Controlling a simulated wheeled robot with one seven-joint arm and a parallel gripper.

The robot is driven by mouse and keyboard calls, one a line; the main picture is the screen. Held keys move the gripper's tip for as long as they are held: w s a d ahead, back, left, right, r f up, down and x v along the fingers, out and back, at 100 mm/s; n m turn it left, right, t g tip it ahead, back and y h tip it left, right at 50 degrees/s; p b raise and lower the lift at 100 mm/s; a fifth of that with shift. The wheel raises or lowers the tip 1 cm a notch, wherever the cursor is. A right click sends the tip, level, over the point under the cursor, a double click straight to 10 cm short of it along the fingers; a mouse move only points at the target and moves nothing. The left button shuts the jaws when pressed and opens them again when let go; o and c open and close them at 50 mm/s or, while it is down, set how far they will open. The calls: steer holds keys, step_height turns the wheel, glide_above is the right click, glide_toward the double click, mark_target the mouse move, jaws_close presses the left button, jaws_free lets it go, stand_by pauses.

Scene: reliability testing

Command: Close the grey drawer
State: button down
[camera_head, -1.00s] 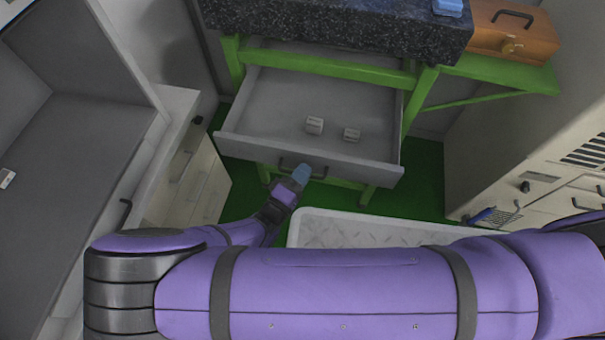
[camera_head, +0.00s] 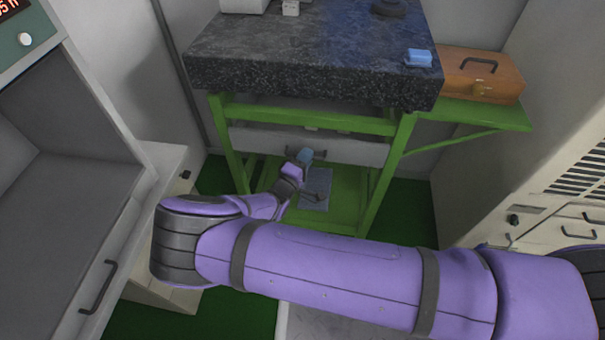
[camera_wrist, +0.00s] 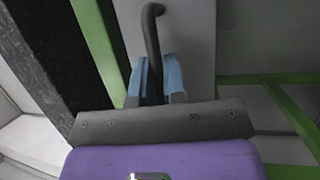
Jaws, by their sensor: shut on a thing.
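The grey drawer (camera_head: 352,151) sits under the dark stone top in the green frame. Only its front panel shows clearly; a narrow strip is seen between the green rail and the panel, and its inside is hidden. My gripper (camera_head: 305,156) is at the drawer's front, at its dark handle (camera_head: 322,154). In the wrist view my gripper's blue fingers (camera_wrist: 161,80) are shut on the dark curved handle (camera_wrist: 152,40), with the drawer front (camera_wrist: 187,35) behind it.
The speckled dark worktop (camera_head: 310,55) is above the drawer, with a blue block (camera_head: 418,57) on it. An orange toolbox (camera_head: 482,75) stands on the green side shelf. Grey cabinets flank both sides. A lower green shelf (camera_head: 345,200) holds a grey sheet (camera_head: 315,188).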

steer(key=shift+w+d, duration=0.1)
steer(key=shift+w, duration=1.6)
steer(key=c, duration=1.5)
jaws_free()
steer(key=shift+w, duration=0.1)
steer(key=v, duration=1.1)
